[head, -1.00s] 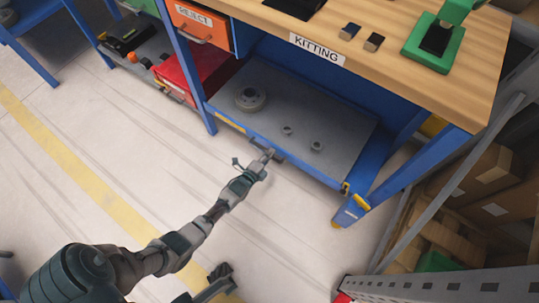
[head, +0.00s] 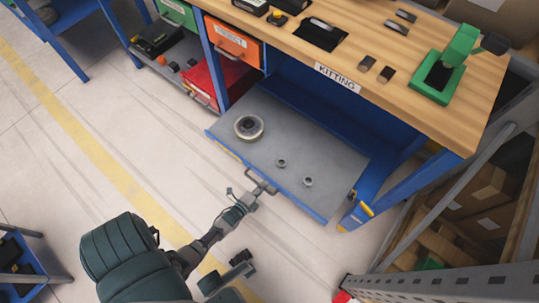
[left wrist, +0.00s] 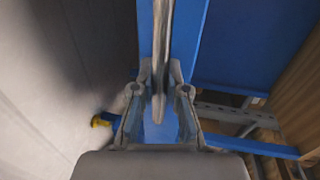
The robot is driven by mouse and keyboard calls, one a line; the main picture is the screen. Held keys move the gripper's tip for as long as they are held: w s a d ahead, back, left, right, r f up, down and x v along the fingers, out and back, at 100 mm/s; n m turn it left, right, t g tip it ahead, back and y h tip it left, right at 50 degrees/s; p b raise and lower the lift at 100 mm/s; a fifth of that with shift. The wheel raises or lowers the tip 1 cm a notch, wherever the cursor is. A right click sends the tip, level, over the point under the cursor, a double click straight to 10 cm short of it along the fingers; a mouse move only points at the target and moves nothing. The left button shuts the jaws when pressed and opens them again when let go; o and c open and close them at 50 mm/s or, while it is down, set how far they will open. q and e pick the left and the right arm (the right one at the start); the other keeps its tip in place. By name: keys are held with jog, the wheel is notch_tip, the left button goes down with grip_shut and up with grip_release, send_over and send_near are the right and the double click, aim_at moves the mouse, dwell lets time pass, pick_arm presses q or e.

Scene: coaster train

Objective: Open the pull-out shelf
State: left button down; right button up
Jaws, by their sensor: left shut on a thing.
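The pull-out shelf (head: 300,150) is a grey tray with a blue front edge under the kitting bench. It stands well out past the bench front, still level. My left gripper (head: 259,188) is shut on the shelf's handle (head: 264,179) at the middle of the front edge. In the left wrist view the handle (left wrist: 162,45) runs as a grey bar between the fingers of my left gripper (left wrist: 160,97). The shelf's blue front lies behind it.
A round flanged part (head: 249,127) and two small rings (head: 307,181) lie on the shelf. The wooden bench top (head: 390,98) is above. A shelving rack with boxes (head: 480,190) stands at right. The floor (head: 110,120) in front is clear.

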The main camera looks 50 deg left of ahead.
pick_arm(q)
jog(key=f+p+v, duration=0.1)
jog(key=f+v, duration=0.1)
jog(key=v, duration=0.7)
jog(key=shift+s, duration=0.35)
jog(key=shift+d+f, duration=0.1)
jog(key=shift+d, duration=0.1)
jog(key=c, duration=1.2)
grip_release()
jog(key=shift+w+a, duration=0.1)
jog(key=v, duration=1.2)
